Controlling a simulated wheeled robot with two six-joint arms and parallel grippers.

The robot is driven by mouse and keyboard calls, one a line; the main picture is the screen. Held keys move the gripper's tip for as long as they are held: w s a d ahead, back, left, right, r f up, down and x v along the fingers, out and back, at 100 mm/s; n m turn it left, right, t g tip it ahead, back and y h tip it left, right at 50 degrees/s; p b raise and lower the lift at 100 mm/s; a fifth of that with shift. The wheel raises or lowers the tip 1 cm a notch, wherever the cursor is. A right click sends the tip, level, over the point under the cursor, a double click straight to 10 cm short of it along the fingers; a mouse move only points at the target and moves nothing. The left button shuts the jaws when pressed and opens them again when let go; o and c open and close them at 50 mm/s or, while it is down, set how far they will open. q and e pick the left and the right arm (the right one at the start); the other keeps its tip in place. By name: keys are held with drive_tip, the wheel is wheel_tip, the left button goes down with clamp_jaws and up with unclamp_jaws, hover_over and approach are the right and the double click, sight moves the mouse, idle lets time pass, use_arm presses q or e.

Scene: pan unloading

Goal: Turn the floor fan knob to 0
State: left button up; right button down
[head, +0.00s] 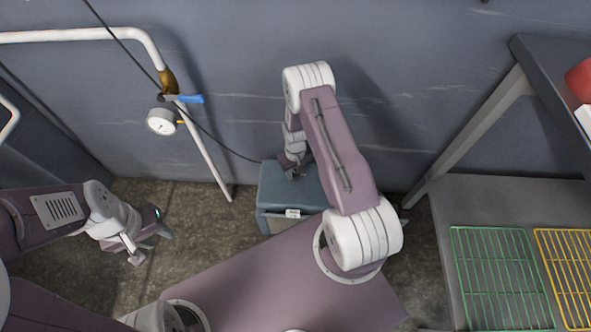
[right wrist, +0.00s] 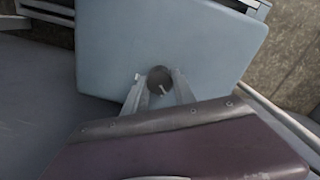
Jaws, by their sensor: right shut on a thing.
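The floor fan (head: 275,205) is a blue-grey box on the floor against the wall. Its flat top fills the upper part of the right wrist view (right wrist: 165,35). A dark round knob (right wrist: 158,78) with a light pointer mark sits near one edge of that top. My right gripper (right wrist: 157,84) is shut on the knob, one finger on each side. In the head view my right gripper (head: 292,172) is over the fan top, and the knob is hidden there. No scale numbers are readable. My left gripper (head: 152,247) is open and empty, left of the fan.
A white pipe (head: 205,150) with a gauge (head: 161,121) and blue-handled valve (head: 184,98) runs along the wall at left. A dark cable hangs down to the fan. A grey shelf unit (head: 480,192) with green (head: 500,275) and yellow (head: 570,270) racks stands at right.

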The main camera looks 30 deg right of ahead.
sight(295, 173)
drive_tip(key=shift+n+p, duration=0.7)
drive_tip(key=shift+n, duration=1.4)
drive_tip(key=c, duration=1)
unclamp_jaws()
wheel_tip(295, 173, up, 9)
drive_tip(key=p, duration=0.4)
